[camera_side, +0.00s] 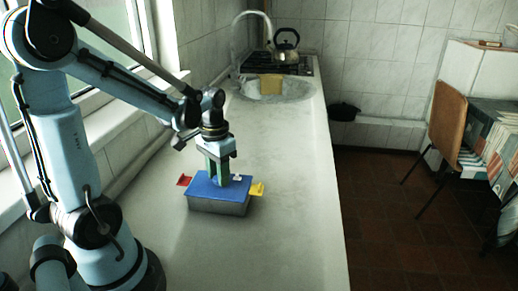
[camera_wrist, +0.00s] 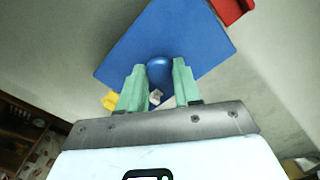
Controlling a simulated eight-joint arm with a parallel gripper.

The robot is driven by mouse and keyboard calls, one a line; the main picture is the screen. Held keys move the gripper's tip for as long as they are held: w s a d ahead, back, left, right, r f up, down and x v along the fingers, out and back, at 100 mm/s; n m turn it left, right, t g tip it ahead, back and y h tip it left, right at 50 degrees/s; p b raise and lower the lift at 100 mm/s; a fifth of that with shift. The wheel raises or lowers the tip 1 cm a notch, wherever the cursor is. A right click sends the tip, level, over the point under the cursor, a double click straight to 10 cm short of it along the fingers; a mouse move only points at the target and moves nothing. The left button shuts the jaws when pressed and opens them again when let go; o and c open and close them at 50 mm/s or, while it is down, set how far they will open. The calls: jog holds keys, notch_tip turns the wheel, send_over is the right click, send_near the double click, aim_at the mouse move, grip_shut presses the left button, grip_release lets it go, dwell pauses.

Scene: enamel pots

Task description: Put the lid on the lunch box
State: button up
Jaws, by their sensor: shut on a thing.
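The blue rectangular lid (camera_side: 203,187) lies over the grey metal lunch box (camera_side: 218,207) on the counter. Their edges look roughly lined up, but I cannot tell whether the lid is fully seated or slightly above the rim. My gripper (camera_side: 217,178) points down at the lid's middle. In the wrist view the green fingers of my gripper (camera_wrist: 155,75) are shut on the lid's round blue knob (camera_wrist: 159,68). The lid (camera_wrist: 165,35) hides almost all of the box in that view.
A red piece (camera_side: 184,181) sticks out at the left, a yellow piece (camera_side: 257,189) at the right, and a small white piece (camera_side: 237,177) beside the fingers. The counter (camera_side: 285,225) around is clear. A sink (camera_side: 300,90), sponge-coloured block (camera_side: 271,84) and kettle (camera_side: 286,46) are farther back.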

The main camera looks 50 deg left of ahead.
jog(key=o, duration=1)
notch_tip(320, 180, up, 12)
jog(key=d+f+t, duration=0.1)
jog(key=d+t, duration=0.1)
jog(key=d, duration=0.2)
jog(key=d+f+m+t, duration=0.1)
jog(key=d+f+t, duration=0.1)
jog(key=d, duration=0.2)
jog(key=d+f+m+t, duration=0.1)
jog(key=d+t, duration=0.2)
jog(key=d, duration=0.1)
jog(key=shift+w+d+f, duration=0.25)
jog(key=shift+w+f, duration=0.05)
